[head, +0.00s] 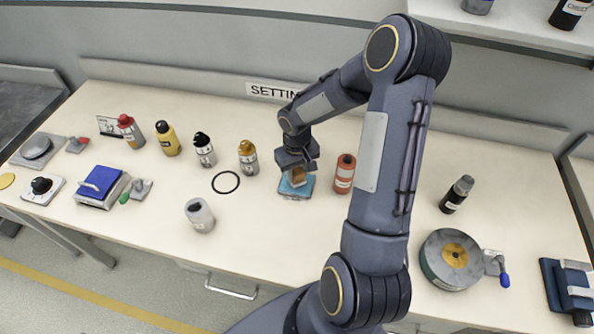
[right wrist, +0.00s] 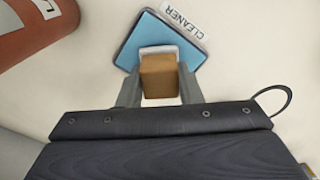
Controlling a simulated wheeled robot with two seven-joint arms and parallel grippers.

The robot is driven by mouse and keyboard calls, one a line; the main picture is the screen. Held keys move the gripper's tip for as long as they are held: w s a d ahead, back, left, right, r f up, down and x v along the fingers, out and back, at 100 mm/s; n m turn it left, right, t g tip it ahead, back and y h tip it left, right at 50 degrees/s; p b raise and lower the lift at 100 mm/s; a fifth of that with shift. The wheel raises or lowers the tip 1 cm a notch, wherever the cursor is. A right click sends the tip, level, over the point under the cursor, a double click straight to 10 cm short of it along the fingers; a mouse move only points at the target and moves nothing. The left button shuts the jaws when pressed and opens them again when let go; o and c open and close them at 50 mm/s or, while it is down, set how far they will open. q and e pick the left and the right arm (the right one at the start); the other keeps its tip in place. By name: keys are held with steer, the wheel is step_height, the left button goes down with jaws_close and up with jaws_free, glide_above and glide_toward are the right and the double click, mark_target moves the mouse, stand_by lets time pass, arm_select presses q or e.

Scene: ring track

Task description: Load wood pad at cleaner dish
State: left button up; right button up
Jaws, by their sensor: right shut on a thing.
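My right gripper (head: 297,172) is over the middle of the bench, pointing down. It is shut on a brown wood pad (right wrist: 159,76), which has a pale strip along its far edge. The pad also shows under the gripper in the head view (head: 297,178). Below it is the blue cleaner dish (right wrist: 144,30), a flat square beside a label reading CLEANER (right wrist: 187,21). The dish also shows in the head view (head: 288,190). The pad overlaps the dish in both views; I cannot tell whether they touch. My left gripper is not in view.
A red-brown bottle (head: 344,174) stands close right of the dish. A round disc fixture (head: 450,259) sits at the right. The bench front before the dish is clear.

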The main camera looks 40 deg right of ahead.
mark_target(297, 171)
steer(key=shift+f+b, duration=0.45)
steer(key=shift+b, duration=0.05)
stand_by(1.5)
steer(key=shift+r, duration=0.1)
steer(key=shift+r+p, duration=2.4)
steer(key=shift+r, duration=1.1)
steer(key=w+a+n, duration=0.2)
steer(key=w+a, duration=0.1)
steer(key=a, duration=1.1)
steer(key=shift+w+a, duration=0.15)
steer(key=shift+a, duration=0.2)
